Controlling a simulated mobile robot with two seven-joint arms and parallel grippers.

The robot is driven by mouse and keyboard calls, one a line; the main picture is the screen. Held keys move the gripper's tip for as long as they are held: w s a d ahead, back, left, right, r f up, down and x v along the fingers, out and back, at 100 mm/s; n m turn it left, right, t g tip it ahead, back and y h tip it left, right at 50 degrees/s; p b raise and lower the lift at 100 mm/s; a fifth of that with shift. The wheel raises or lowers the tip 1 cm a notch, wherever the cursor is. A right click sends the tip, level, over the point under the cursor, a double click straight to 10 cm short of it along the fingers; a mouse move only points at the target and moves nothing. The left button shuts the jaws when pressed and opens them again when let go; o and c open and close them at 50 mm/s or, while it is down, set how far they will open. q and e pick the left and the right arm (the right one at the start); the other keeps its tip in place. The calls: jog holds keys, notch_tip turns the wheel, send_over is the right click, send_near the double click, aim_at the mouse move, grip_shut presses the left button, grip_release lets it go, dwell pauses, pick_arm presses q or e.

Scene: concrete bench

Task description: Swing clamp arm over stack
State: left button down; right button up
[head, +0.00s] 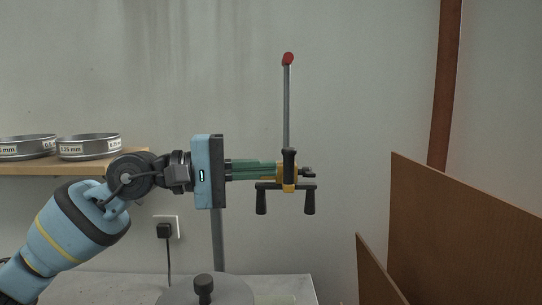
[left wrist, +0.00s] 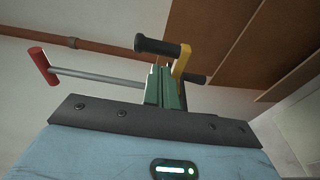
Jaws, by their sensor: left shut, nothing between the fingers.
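The clamp arm (head: 287,112) shows as a grey rod, upright in the head view, with a red tip (head: 288,58). At its lower end are a yellow bracket (head: 289,188) and black handles (head: 309,202). The rod, red tip and yellow bracket (left wrist: 182,62) also show in the left wrist view. My left gripper (head: 275,170) points right, its green fingers shut and empty, tips at the yellow bracket; I cannot tell whether they touch it. Below is a round grey lid with a black knob (head: 204,287), its lower part cut off by the frame. My right gripper is not in view.
A grey post (head: 218,235) rises behind my left gripper. A wooden shelf (head: 60,168) at left holds sieves (head: 88,147). Brown boards (head: 455,225) stand at right, with a rust-brown pipe (head: 445,90) behind. A plugged wall socket (head: 165,230) is at lower left.

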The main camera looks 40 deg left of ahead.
pick_arm(q)
jog(key=shift+p+x, duration=0.45)
jog(key=shift+x, duration=0.8)
jog(key=shift+s+f, duration=0.1)
